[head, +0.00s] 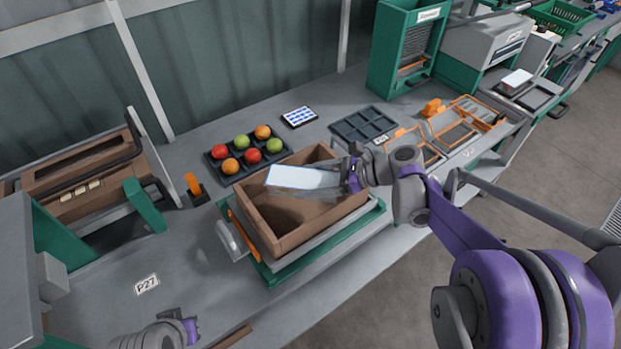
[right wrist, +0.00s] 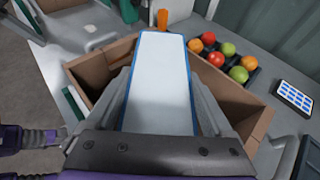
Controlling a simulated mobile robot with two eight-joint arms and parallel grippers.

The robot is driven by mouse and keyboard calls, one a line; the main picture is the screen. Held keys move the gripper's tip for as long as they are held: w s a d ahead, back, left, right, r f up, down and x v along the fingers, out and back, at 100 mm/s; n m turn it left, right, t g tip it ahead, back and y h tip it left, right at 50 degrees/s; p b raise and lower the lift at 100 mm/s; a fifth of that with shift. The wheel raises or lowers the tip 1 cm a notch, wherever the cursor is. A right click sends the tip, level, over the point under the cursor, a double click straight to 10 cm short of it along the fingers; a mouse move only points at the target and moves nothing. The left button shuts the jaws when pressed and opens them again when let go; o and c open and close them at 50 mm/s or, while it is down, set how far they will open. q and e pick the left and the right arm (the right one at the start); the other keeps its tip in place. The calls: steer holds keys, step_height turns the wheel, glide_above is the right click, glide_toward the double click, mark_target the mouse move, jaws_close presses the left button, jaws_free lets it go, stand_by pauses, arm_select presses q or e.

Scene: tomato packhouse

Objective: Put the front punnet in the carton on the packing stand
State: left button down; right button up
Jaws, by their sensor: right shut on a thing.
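A brown open carton (head: 322,226) sits on the packing stand (head: 335,252), a green and grey base. It also shows in the right wrist view (right wrist: 252,105). The punnet (head: 303,177) has a flat white top with a blue rim, seen close up in the right wrist view (right wrist: 158,85). My right gripper (head: 351,176) is shut on the punnet at its right end and holds it above the carton opening, in from the right wall. The punnet's underside and contents are hard to make out. My left gripper (head: 182,332) is at the bottom left, only partly in view; its fingers cannot be made out.
A dark tray of red, green and orange tomatoes (head: 246,156) lies behind the carton. An orange-handled tool (head: 194,186) stands left of it. An empty dark tray (head: 364,126) and orange frames (head: 412,146) lie to the right. The bench near the P27 label (head: 146,285) is clear.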

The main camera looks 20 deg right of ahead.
steer(key=shift+f, duration=0.2)
steer(key=o, duration=1.1)
steer(key=shift+c, duration=0.2)
steer(key=shift+r+p, duration=0.35)
steer(key=shift+r, duration=0.2)
steer(key=v, duration=1.2)
